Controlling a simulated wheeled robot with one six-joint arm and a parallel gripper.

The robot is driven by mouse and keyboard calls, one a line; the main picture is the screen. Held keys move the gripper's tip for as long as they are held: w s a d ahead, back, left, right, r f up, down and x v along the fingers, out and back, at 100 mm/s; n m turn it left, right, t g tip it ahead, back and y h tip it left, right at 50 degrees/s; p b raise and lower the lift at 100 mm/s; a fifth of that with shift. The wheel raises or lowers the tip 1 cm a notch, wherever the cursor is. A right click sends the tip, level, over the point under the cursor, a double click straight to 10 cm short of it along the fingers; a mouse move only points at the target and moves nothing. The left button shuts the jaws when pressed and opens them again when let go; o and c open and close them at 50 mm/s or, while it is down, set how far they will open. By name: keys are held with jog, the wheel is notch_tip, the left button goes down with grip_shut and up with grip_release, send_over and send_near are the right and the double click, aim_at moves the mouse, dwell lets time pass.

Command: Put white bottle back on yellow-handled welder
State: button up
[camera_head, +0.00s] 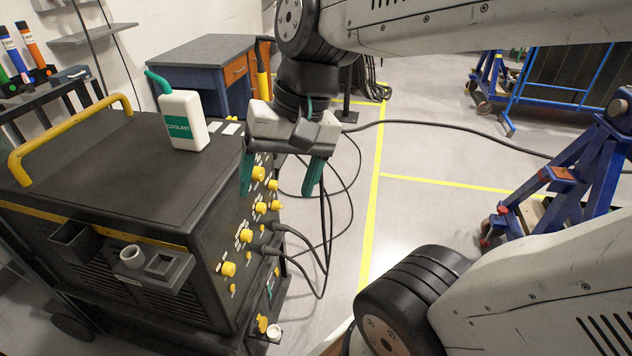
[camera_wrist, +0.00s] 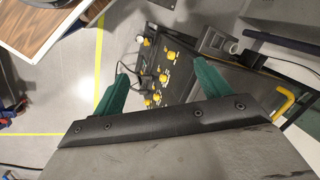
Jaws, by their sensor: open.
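The white coolant bottle (camera_head: 184,121) stands upright on the top of the black welder (camera_head: 110,165), near its back right edge. It has a green label and a teal spout that points left. The welder has a yellow handle (camera_head: 62,140) along its left side and yellow knobs on its front panel. My gripper (camera_head: 281,182) is open and empty, to the right of the bottle, by the welder's front panel. In the wrist view the two green fingers (camera_wrist: 160,90) are spread apart, with the welder's knobs beyond them. I do not make out the bottle in the wrist view.
A holder box with a white cup (camera_head: 132,257) hangs on the welder's near side. Cables run from its front panel to the floor. A blue cabinet (camera_head: 205,75) stands behind. A blue stand (camera_head: 575,175) is at right. Floor with yellow lines is clear between.

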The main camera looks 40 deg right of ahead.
jog(key=s+d+n+h, duration=0.3)
jog(key=s+d+n, duration=0.1)
jog(key=s, duration=0.1)
jog(key=shift+f, duration=0.45)
dwell(0.7)
